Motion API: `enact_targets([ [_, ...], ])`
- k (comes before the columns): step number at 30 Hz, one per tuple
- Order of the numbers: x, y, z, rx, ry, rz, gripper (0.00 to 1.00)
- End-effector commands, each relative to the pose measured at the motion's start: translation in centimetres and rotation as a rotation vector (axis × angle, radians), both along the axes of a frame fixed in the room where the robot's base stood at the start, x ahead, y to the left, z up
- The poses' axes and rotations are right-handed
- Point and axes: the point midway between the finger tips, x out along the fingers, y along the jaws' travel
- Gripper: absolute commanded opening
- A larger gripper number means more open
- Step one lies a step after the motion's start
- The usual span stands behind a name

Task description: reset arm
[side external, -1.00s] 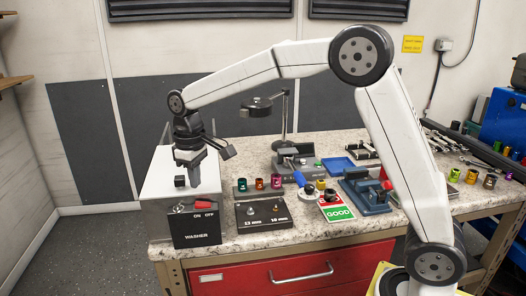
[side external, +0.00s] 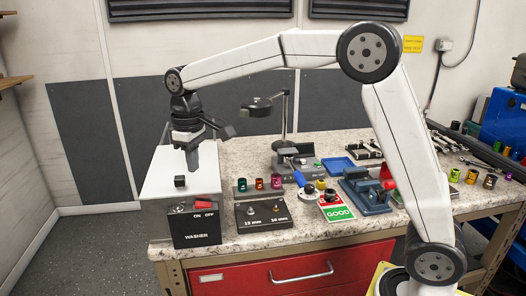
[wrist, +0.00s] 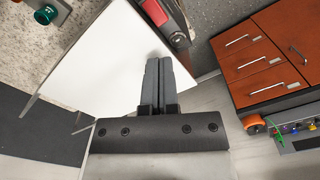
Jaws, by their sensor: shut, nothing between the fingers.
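My gripper (side external: 192,166) hangs above the top of the white and black washer box (side external: 158,181) at the left end of the workbench. Its fingers are together and hold nothing; they also show closed in the wrist view (wrist: 160,66). A small black knob (side external: 180,181) stands on the box top, just left of and below the fingertips, apart from them. In the wrist view the white box top (wrist: 100,62) lies below the fingers.
A gauge block marked 12 mm and 10 mm (side external: 246,221), small coloured cups (side external: 259,184), a magnifier stand (side external: 286,115) and a blue vise (side external: 365,200) stand on the bench to the right.

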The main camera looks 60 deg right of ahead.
Motion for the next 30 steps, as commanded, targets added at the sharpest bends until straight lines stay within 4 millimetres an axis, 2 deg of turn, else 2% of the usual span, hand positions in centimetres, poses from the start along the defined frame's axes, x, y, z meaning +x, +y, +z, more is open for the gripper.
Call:
enact_targets([
  [8,-0.3,-0.2,-0.5,0.0,-0.004,-0.007,0.0],
  [14,-1.7,-0.8,-2.2,0.003,-0.025,-0.033,0.0],
  [23,-5.9,-2.3,-6.7,0.009,-0.085,-0.101,0.0],
  [30,-10.3,-3.3,-10.2,0.016,-0.136,-0.157,0.0],
])
